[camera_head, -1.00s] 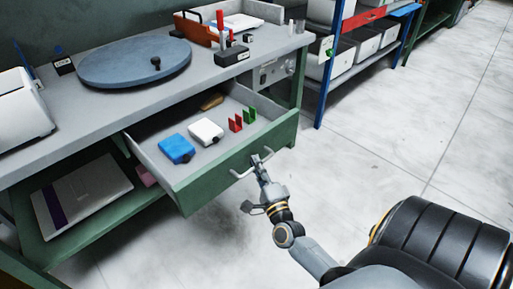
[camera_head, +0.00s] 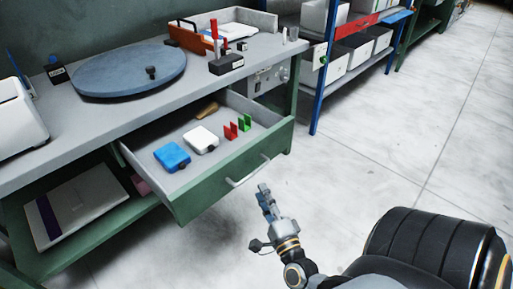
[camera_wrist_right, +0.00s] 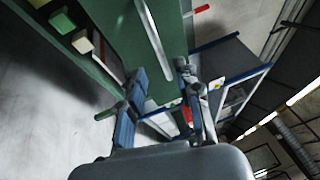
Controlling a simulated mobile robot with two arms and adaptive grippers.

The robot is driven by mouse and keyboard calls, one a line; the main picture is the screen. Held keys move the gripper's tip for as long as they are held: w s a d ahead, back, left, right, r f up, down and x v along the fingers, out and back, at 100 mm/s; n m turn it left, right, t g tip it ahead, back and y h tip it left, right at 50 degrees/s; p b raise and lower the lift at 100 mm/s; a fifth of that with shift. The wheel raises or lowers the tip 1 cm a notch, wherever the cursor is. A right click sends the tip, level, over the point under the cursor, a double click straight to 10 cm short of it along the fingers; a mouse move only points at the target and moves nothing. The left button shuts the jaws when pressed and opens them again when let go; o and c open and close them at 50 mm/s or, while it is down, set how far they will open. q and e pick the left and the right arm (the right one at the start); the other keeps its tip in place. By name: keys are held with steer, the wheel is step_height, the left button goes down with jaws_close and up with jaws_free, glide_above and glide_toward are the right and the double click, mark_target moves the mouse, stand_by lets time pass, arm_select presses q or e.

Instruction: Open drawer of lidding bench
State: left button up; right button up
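The lidding bench (camera_head: 100,115) has a green drawer with a grey inside. The drawer (camera_head: 215,187) is pulled out, and its contents are open to view. Its pale bar handle (camera_head: 248,172) is on the front panel. My right gripper (camera_head: 264,190) is just in front of the handle, apart from it and empty. In the right wrist view my right gripper (camera_wrist_right: 160,70) has its fingers spread, with the handle bar (camera_wrist_right: 153,38) beyond them. My left gripper is in neither view now.
The drawer holds a blue box (camera_head: 172,156), a white box (camera_head: 201,139), red and green pieces (camera_head: 237,128) and a brown item (camera_head: 207,111). A round grey disc (camera_head: 130,74) lies on the benchtop. A blue-framed rack (camera_head: 316,90) stands right. The floor in front is clear.

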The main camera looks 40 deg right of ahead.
steer(key=v, duration=0.3)
steer(key=shift+s+a, duration=0.15)
steer(key=shift+s, duration=0.25)
steer(key=shift+f, duration=0.1)
